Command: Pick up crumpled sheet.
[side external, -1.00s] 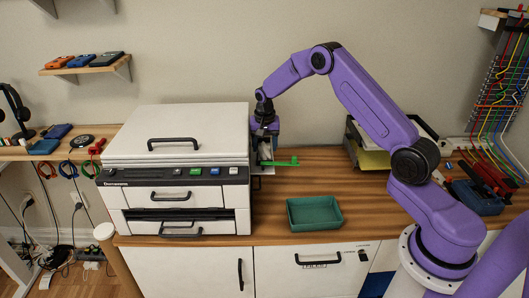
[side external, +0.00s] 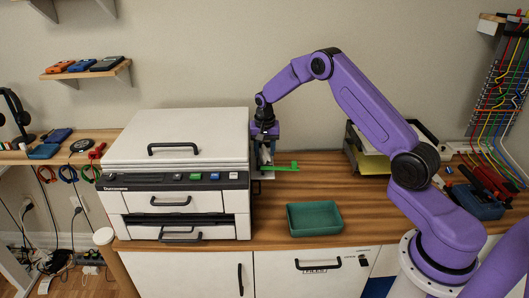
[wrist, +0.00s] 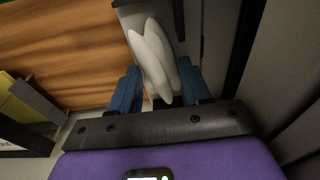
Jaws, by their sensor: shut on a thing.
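The crumpled sheet (wrist: 153,60) is white and shows in the wrist view between the two blue fingers of my gripper (wrist: 159,70). The fingers are shut on it from both sides. In the side external view my gripper (side external: 265,158) points down close beside the right wall of the white printer (side external: 180,138), next to a green lever (side external: 286,168). The sheet is small and mostly hidden by the fingers there. Whether it still touches a surface below is unclear.
An empty green tray (side external: 340,216) sits on the wooden desk (side external: 392,205) at front right. A paper holder (side external: 372,162) stands at back right beside a rack of coloured cables (side external: 497,110). The desk around the tray is clear.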

